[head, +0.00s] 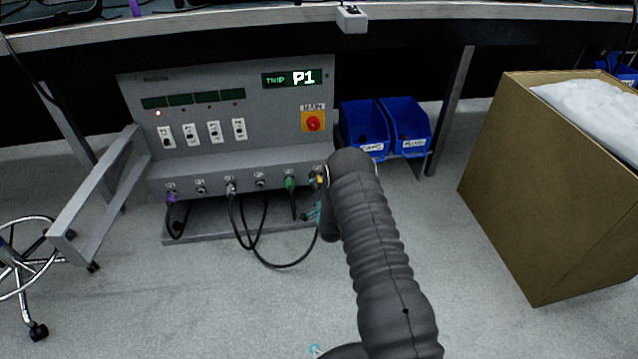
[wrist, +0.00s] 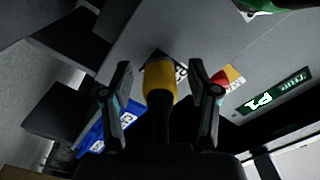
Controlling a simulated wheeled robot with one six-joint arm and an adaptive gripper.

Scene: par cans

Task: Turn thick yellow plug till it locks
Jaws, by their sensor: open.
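The thick yellow plug (wrist: 160,78) sits at the grey panel in the wrist view, with a dark rear part and cable running down between my fingers. In the head view only a small bit of the yellow plug (head: 319,181) shows at the right end of the socket row, mostly hidden by my arm. My gripper (wrist: 160,95) is open, with one finger on each side of the plug and visible gaps to both. In the head view the fingers (head: 313,214) are largely hidden behind my arm. I cannot tell whether the plug is locked.
The grey control box (head: 220,140) has a green plug (head: 290,183) and a purple plug (head: 171,197) in the same row. A red switch on a yellow plate (head: 313,121) is above. Blue bins (head: 405,125) and a cardboard box (head: 540,190) stand right.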

